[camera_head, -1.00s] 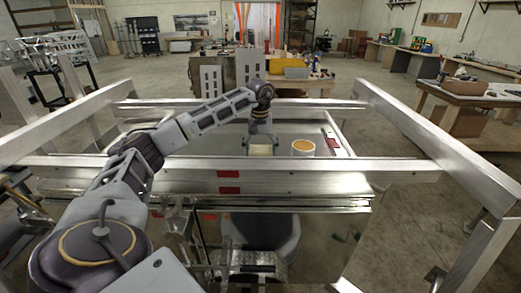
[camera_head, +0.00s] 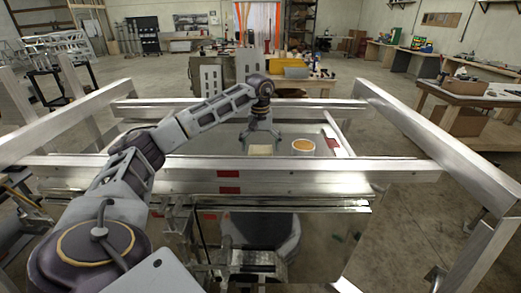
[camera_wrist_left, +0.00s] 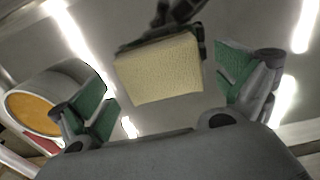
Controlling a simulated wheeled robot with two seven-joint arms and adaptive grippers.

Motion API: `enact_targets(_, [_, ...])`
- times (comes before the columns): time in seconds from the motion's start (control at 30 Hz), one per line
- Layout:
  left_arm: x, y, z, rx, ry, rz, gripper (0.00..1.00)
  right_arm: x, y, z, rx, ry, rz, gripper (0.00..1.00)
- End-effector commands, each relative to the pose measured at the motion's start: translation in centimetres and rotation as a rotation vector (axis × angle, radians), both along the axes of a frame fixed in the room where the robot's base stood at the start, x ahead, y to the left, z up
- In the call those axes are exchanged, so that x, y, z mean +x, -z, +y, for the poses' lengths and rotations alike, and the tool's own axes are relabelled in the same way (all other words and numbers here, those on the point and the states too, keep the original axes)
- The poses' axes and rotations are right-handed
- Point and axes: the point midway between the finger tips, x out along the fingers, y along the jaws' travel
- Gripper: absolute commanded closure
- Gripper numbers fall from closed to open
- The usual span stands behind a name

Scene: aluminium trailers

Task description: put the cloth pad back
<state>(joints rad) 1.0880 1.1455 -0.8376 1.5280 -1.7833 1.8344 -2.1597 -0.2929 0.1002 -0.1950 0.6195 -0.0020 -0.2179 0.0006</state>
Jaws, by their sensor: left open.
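The cloth pad (camera_wrist_left: 160,70) is a pale yellow block. It lies on the shiny metal surface (camera_head: 205,143) inside the trailer frame; in the head view only a small part of it (camera_head: 260,149) shows behind the front rail. My left gripper (camera_head: 262,137) is open above the pad, its fingers spread wide. In the left wrist view the green-padded fingers (camera_wrist_left: 165,95) stand apart on either side of the pad, with visible gaps and nothing held. My right gripper is in neither view.
A white tub with orange contents (camera_head: 303,147) stands just right of the pad; it also shows in the left wrist view (camera_wrist_left: 35,112). An aluminium front rail (camera_head: 300,178) and a back rail (camera_head: 200,107) bound the area. Workbenches stand farther back.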

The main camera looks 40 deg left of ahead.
Motion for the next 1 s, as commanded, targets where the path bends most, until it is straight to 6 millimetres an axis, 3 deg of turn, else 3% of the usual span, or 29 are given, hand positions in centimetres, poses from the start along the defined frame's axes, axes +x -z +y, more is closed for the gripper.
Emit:
enact_targets(0.6, [0.0, -8.1, 0.0, -0.001, 0.0, -0.002, 0.0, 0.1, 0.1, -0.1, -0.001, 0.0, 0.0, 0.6])
enact_targets(1.0, [-0.1, -10.6, 0.0, 0.001, 0.0, -0.001, 0.0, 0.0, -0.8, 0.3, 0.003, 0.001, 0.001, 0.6])
